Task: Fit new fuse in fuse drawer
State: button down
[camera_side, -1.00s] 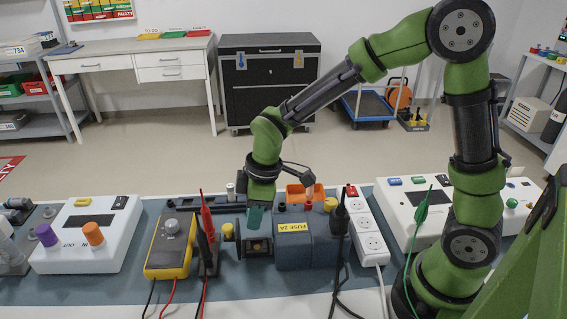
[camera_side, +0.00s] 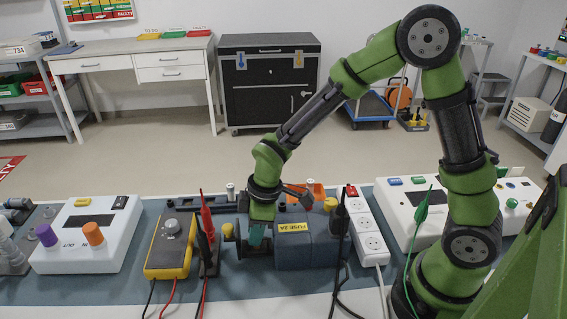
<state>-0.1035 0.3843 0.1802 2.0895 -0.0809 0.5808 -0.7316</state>
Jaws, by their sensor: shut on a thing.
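My gripper (camera_side: 257,236) points down at the dark fuse drawer (camera_side: 241,248) on the left end of the blue-grey unit (camera_side: 318,243). The unit carries a yellow label (camera_side: 293,227) reading "FUSE 2A". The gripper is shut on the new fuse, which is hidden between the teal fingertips. The fingertips overlap the drawer in this view and hide most of its square opening. I cannot tell whether the fuse touches the drawer.
A yellow multimeter (camera_side: 170,246) and its upright red and black probes (camera_side: 207,225) stand close on the left. An orange bin (camera_side: 305,191) is behind the unit. A white power strip (camera_side: 370,238) is on the right. The front mat strip is mostly clear apart from cables.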

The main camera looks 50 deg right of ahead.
jog(key=shift+f, duration=0.75)
dwell(0.8)
jog(key=c, duration=0.9)
grip_release()
notch_tip(320, 180, up, 16)
jog(key=s+d, duration=0.2)
jog(key=s+d+r+m+t, duration=0.2)
jog(key=s+d+m, duration=0.1)
jog(key=s+m, duration=0.2)
jog(key=s+d+r+m+t, duration=0.3)
jog(key=s+m, duration=0.3)
jog(key=m, duration=0.2)
jog(key=shift+s+d+r+t, duration=0.25)
jog(key=shift+d+r+t, duration=0.05)
jog(key=shift+d+r, duration=0.05)
